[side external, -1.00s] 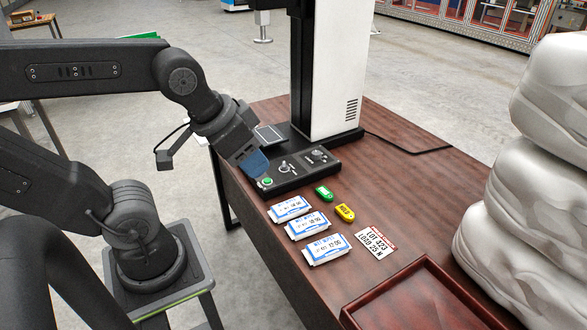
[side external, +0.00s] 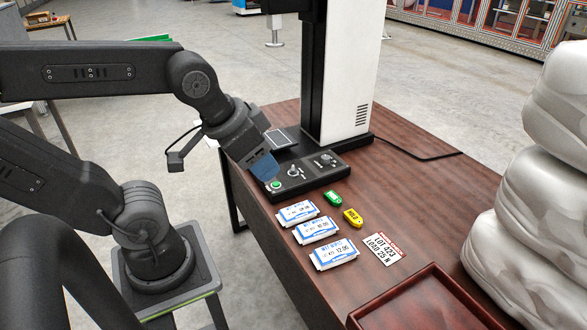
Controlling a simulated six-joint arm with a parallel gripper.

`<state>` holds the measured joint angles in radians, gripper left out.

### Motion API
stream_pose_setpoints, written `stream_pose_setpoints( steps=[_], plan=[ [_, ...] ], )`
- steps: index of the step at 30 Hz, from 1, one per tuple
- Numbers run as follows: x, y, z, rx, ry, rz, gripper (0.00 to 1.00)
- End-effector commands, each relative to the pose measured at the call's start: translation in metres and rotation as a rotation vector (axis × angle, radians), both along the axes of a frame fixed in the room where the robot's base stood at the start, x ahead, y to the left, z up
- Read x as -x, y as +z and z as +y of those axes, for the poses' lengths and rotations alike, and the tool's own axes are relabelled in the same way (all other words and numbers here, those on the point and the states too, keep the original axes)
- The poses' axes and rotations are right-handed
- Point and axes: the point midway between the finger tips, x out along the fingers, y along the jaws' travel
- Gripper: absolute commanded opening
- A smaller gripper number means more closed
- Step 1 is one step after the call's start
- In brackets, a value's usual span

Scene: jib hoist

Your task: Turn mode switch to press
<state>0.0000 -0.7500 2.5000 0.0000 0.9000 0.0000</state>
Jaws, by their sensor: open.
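The black control panel (side external: 318,175) lies on the table at the foot of the white column. It carries a green round button (side external: 275,184) at its near left end, a pale rotary knob (side external: 294,171) near its middle and another small control (side external: 325,160) further right. The panel lettering is too small to read, so I cannot tell which control is the mode switch. My gripper (side external: 265,168), with blue fingers, is open and tilted down over the panel's left end, just left of the knob and above the green button. I cannot tell whether it touches the panel.
Several white-and-blue packets (side external: 317,229), a green tag (side external: 333,198), a yellow tag (side external: 353,218) and a label card (side external: 383,249) lie in front of the panel. A dark red tray (side external: 440,275) is at the near right. White sacks (side external: 530,235) are stacked at the right.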

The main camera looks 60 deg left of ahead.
Motion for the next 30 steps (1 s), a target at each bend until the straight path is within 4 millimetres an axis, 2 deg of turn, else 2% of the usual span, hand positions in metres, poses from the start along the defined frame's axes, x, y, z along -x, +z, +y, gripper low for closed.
stream_pose_setpoints(
  steps=[1,4,6,7,11,14,19,23,27,30],
  plan=[
    [0.0,0.0,0.0,0.0,0.0,0.0,0.45],
    [-0.005,0.002,0.002,0.011,0.031,0.006,0.55],
    [-0.014,0.004,0.006,0.037,0.098,0.022,0.62],
    [-0.02,0.006,0.009,0.052,0.141,0.031,0.62],
    [-0.059,0.012,0.03,0.149,0.419,0.084,0.62],
    [-0.094,0.012,0.055,0.235,0.678,0.121,0.62],
    [-0.15,-0.004,0.106,0.364,1.123,0.169,0.62],
    [-0.186,-0.029,0.154,0.452,1.47,0.192,0.62],
    [-0.215,-0.067,0.211,0.532,1.848,0.203,0.62],
    [-0.227,-0.098,0.249,0.577,2.099,0.201,0.62]
  ],
)
